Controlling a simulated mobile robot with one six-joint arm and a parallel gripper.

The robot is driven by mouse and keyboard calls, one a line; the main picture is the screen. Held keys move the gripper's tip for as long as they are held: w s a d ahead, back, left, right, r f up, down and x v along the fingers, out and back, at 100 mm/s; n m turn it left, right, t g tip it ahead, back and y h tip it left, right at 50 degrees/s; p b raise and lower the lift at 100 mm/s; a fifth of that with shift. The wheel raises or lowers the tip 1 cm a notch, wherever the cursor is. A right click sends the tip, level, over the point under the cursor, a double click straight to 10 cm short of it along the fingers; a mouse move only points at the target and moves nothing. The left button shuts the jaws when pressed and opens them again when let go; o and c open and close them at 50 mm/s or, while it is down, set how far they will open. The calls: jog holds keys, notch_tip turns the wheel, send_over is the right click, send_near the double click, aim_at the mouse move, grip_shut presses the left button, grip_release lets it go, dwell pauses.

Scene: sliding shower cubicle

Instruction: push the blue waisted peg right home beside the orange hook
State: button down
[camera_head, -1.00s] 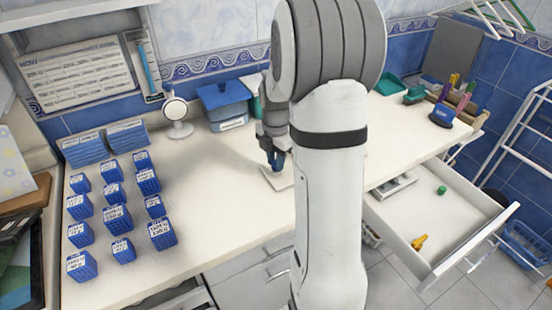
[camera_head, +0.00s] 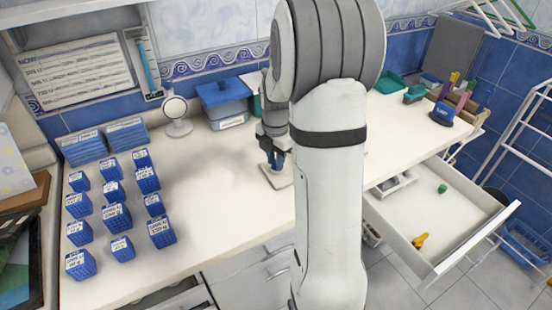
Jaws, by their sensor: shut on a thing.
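A blue peg (camera_head: 278,164) is held upright in my gripper (camera_head: 272,158), which is shut on it. The peg is over a small white plate (camera_head: 270,181) on the counter. Its lower end is too small to tell whether it is seated in the plate or just above it. My own arm hides the plate's right part. No orange hook shows clearly by the peg. A yellow-orange piece (camera_head: 420,241) lies in the open drawer at the right; I cannot tell whether it is a hook.
Several blue labelled blocks (camera_head: 116,215) stand at the counter's left. A round mirror (camera_head: 175,108) and a blue-lidded box (camera_head: 225,102) stand at the back. The open drawer (camera_head: 455,215) juts out at right, with a green piece (camera_head: 442,188) inside. The counter left of the plate is clear.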

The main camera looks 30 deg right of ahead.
jog(key=shift+s+f, duration=0.1)
jog(key=shift+f, duration=0.2)
jog(key=c, duration=1.1)
grip_release()
jog(key=shift+c, duration=0.2)
jog(key=shift+r, duration=0.1)
jog(key=shift+r+p, duration=2.45)
jog(key=shift+r, duration=1.1)
